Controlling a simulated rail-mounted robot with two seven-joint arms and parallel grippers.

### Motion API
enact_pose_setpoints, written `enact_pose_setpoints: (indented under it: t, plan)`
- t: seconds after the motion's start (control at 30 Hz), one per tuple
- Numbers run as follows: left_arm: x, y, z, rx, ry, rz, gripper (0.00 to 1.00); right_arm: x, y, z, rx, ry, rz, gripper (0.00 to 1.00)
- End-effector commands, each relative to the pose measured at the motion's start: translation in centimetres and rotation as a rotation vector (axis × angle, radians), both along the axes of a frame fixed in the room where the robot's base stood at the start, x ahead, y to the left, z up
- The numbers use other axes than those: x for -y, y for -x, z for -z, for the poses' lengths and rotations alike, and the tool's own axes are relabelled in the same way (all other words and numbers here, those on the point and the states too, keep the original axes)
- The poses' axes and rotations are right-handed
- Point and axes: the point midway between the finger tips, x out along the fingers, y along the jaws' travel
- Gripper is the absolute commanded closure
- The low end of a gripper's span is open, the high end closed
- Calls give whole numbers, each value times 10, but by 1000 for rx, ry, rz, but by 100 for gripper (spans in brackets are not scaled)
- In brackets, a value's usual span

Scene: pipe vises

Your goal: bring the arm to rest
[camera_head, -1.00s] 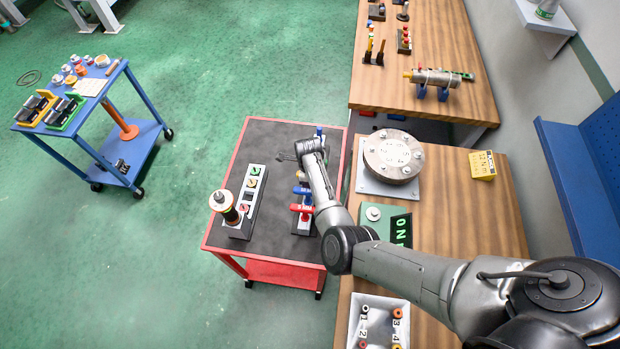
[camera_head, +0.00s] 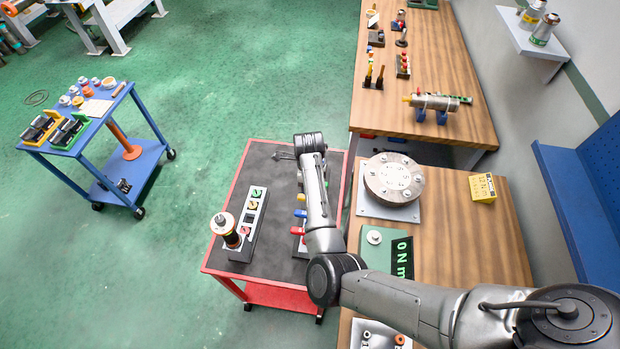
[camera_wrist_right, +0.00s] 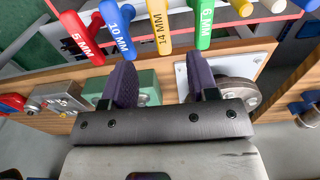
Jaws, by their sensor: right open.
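My right arm reaches from the lower right over the red cart (camera_head: 217,252) in the head view, and its wrist hides part of the cart top. My right gripper (camera_wrist_right: 160,80) shows in the right wrist view with its two dark fingers wide apart and nothing between them. Beyond the fingertips are T-shaped handles marked in millimetres: red (camera_wrist_right: 83,35), blue (camera_wrist_right: 118,30), yellow (camera_wrist_right: 159,25) and green (camera_wrist_right: 205,22). I cannot tell their distance from the fingers. My left gripper is in neither view.
A wooden bench at right carries a round bolted flange (camera_head: 392,180), a green box (camera_head: 375,250) and a yellow block (camera_head: 482,188). A grey block with coloured parts (camera_head: 247,225) stands on the red cart. A blue cart (camera_head: 77,140) stands at left. Green floor lies clear between the carts.

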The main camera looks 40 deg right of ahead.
Motion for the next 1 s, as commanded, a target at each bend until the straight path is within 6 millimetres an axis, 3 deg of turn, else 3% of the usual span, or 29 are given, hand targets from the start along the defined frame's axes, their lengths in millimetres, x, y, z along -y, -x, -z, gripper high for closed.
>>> enact_pose_setpoints:
  t: [0.23,0.73,0.87,1.0]
  plan:
    - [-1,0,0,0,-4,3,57,0,0,-13,1,-1,-1,46]
    - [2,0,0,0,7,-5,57,0,0,-14,0,-1,-32,46]
    - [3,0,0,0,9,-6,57,0,-1,-14,0,-2,-193,46]
    - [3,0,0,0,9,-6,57,-1,-6,-14,28,-4,-522,46]
